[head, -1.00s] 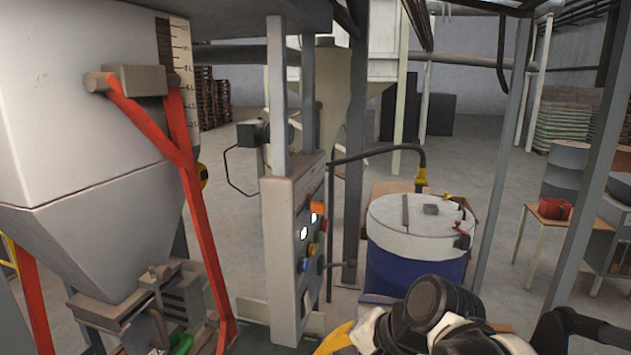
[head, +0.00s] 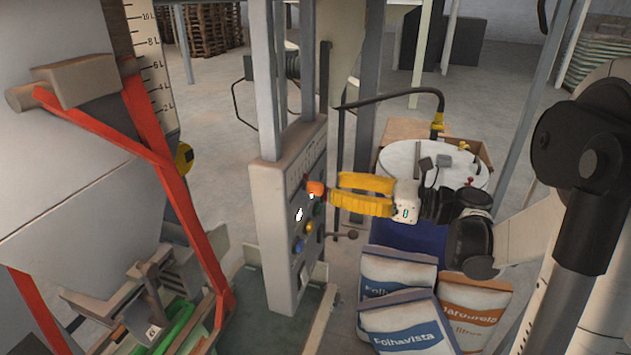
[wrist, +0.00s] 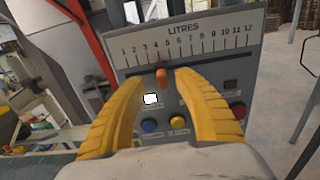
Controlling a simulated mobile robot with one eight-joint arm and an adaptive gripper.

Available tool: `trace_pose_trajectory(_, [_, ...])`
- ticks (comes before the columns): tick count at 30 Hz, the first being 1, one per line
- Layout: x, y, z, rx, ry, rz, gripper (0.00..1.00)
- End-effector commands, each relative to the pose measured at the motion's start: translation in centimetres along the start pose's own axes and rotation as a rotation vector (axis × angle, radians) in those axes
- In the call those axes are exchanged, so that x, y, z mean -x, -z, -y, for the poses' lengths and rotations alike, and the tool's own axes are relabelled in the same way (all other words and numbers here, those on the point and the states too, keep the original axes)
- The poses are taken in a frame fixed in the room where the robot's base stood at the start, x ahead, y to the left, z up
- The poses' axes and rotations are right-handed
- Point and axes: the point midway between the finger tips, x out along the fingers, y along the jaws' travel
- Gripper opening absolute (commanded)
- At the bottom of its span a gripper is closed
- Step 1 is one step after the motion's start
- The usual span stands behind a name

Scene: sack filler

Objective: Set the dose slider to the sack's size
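The dose slider's orange knob (head: 316,188) stands on the front panel of the grey control column (head: 270,215). In the wrist view the knob (wrist: 161,78) sits below the LITRES scale (wrist: 185,42), around 4 to 5; the exact mark cannot be told. My yellow gripper (head: 334,196) is open, its fingertips close to the knob. In the wrist view the fingers stand left and right of the knob, with gaps. White-and-blue Folhavista sacks (head: 405,328) and a white-and-orange sack (head: 474,308) stand to the right; their size figures are unreadable.
Below the slider are a blue button (wrist: 149,125), a yellow button (wrist: 178,122) and a red button (wrist: 238,110). A blue drum with a white lid (head: 410,160) stands behind my gripper. The hopper (head: 60,150) and red frame (head: 170,190) are left of the column.

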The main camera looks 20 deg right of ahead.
Motion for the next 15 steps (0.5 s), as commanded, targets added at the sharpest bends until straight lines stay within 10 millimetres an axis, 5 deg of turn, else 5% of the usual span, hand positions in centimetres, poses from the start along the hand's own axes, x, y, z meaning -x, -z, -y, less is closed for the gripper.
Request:
trace_pose_trajectory(6, [-3.8, 0.0, -0.1, 0.001, -0.002, -0.001, 0.38])
trace_pose_trajectory(15, [-5.2, 0.0, 0.0, 0.002, 0.001, -0.001, 0.38])
